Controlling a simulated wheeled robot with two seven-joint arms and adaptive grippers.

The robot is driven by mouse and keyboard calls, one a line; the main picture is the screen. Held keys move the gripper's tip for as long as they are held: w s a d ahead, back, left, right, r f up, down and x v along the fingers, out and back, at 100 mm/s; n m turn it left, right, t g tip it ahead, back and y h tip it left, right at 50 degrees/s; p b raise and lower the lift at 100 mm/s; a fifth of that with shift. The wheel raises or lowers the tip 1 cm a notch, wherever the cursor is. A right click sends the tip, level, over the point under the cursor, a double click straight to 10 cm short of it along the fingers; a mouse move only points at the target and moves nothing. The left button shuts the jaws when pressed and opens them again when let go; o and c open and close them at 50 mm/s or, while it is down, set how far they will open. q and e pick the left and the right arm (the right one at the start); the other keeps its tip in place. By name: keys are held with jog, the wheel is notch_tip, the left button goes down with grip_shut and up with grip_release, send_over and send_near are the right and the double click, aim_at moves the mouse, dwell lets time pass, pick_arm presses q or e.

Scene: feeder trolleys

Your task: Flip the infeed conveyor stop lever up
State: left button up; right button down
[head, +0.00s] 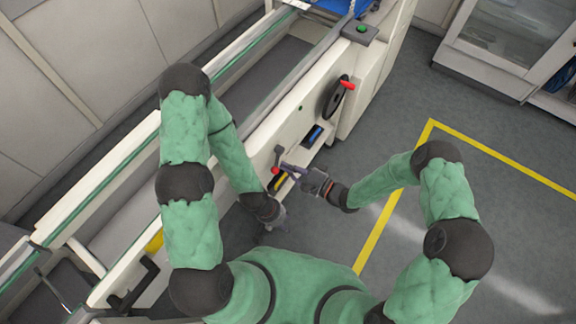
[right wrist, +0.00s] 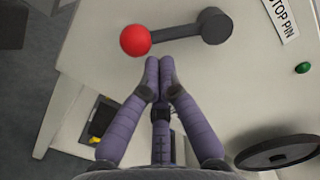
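The stop lever is a dark grey arm (right wrist: 180,33) with a red ball (right wrist: 135,40) at one end and a round grey pivot (right wrist: 216,27) at the other. It sits on the pale side panel of the conveyor. In the head view the red ball (head: 275,170) hangs below the pivot. My right gripper (right wrist: 160,63) has its purple fingertips together, just beside the lever arm near the ball; contact cannot be told. It also shows in the head view (head: 287,168). My left gripper (head: 279,219) hangs low beside the conveyor, its fingers too small to read.
A black handwheel (head: 335,97) with a red handle and a green button (head: 362,28) are farther along the conveyor. Slots with blue (head: 315,133) and yellow parts are near the lever. A "STOP PIN" label (right wrist: 282,14) is beside the pivot. Floor to the right is open.

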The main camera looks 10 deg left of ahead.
jog(key=shift+s+a+m, duration=0.1)
jog(key=shift+s+m, duration=0.15)
jog(key=shift+m, duration=0.15)
jog(key=m+p, duration=0.1)
jog(key=m, duration=0.1)
jog(key=s+r+m+p, duration=0.1)
jog(key=s+a+m+p, duration=0.1)
jog(key=m, duration=0.1)
jog(key=shift+s+r+m, duration=0.2)
jog(key=shift+r+m, duration=0.1)
jog(key=shift+r, duration=0.1)
jog(key=m, duration=0.1)
jog(key=r+m+p, duration=0.1)
jog(key=shift+s+a+m, duration=0.1)
jog(key=shift+s+m, duration=0.25)
jog(key=shift+m, duration=0.05)
jog(key=shift+s+a+r+p, duration=0.1)
jog(key=shift+s+r+p, duration=0.2)
jog(key=shift+r+p, duration=0.5)
jog(key=shift+r+t, duration=0.2)
jog(key=shift+t, duration=0.1)
jog(key=shift+f, duration=0.1)
